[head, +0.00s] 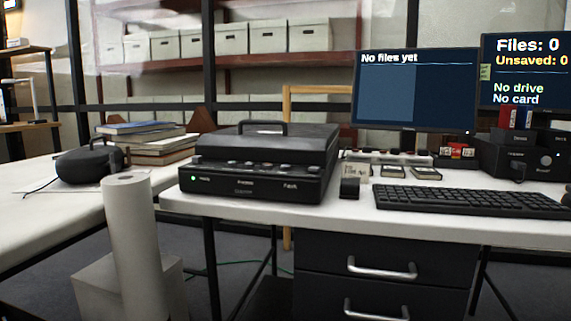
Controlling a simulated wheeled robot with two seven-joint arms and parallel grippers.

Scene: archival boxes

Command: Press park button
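A black flat scanner-like device (262,152) with a lid handle on top stands at the left end of the white desk. Several small buttons sit in a row along its front ledge. Labels on its front face (250,187) are small; the rightmost one seems to read "Park", below the right-hand button (285,167). A small green light (193,178) glows at the left of the front face. The lid appears closed. Neither of my grippers is in the head view.
A keyboard (470,199), small cartridges (425,173) and a small black item (349,187) lie right of the device. A monitor (415,90) reads "No files yet".

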